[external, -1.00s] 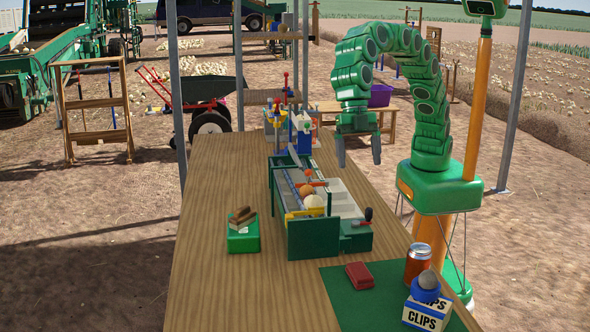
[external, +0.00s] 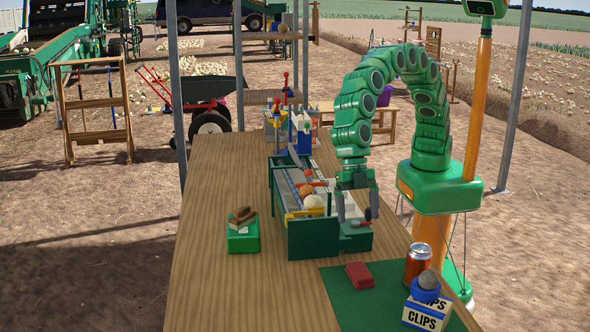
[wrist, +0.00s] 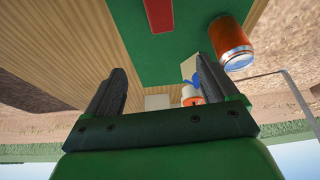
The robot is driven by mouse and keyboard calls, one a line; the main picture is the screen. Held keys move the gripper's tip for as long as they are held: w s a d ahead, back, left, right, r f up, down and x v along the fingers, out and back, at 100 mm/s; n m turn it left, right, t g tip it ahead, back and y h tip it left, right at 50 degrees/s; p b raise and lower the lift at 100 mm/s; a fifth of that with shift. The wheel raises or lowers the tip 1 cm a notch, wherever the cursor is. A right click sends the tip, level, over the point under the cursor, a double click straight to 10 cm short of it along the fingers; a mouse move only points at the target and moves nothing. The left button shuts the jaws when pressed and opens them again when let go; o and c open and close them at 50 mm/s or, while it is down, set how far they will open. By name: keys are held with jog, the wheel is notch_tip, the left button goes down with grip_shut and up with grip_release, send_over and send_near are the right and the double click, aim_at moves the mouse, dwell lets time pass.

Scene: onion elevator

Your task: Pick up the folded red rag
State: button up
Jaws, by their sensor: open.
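The folded red rag (external: 359,275) lies on the green mat (external: 345,305) near the front of the wooden table. In the wrist view the rag (wrist: 159,14) shows at the top edge, partly cut off. My gripper (external: 356,217) is open and empty, pointing down over the right end of the green sorter. It is behind the rag and above table height, apart from it. In the wrist view my gripper's two dark fingers (wrist: 160,85) are spread wide with nothing between them touching.
An orange can (external: 418,265) and a CLIPS box (external: 427,311) with a blue item and grey lump on top stand right of the rag. The green sorter (external: 313,238) stands behind it. A green box (external: 243,238) is at left. The table's left front is clear.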

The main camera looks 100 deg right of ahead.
send_near(360, 269)
jog(key=shift+w+a+f, duration=0.3)
jog(key=shift+a+f, duration=0.1)
jog(key=shift+a, duration=0.15)
jog(key=shift+s+d+x, duration=0.1)
jog(key=shift+s+x, duration=0.05)
jog(key=shift+x, duration=1.8)
jog(key=shift+s+d+x, duration=0.15)
jog(key=shift+x, duration=1.85)
jog(key=shift+f, duration=0.25)
jog(key=shift+c, duration=0.4)
jog(key=c, duration=1.1)
jog(key=shift+o, duration=0.2)
jog(key=shift+r, duration=0.1)
